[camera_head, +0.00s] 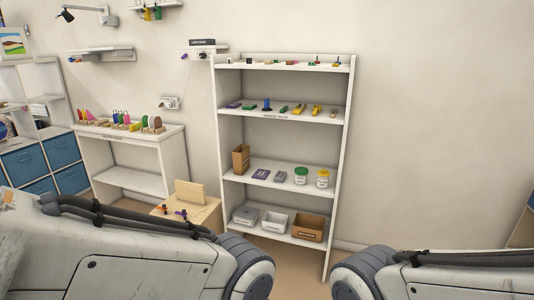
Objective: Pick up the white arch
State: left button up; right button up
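I cannot pick out a white arch in this view; many of the small pieces are too small to tell apart. Small coloured pieces stand in a row on the low white shelf unit (130,135) at the left. More small coloured pieces lie on the top two boards of the tall white bookcase (349,125) in the middle. My two arms come in from the lower left and lower right, with only their links showing. Neither gripper is in view.
Blue bins (66,151) sit far left. The wall at right is bare.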

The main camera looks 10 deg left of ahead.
aim_at(151, 119)
jog(key=i, duration=2.65)
jog(key=u, duration=2.4)
jog(key=i, duration=5.05)
jog(key=z, duration=2.85)
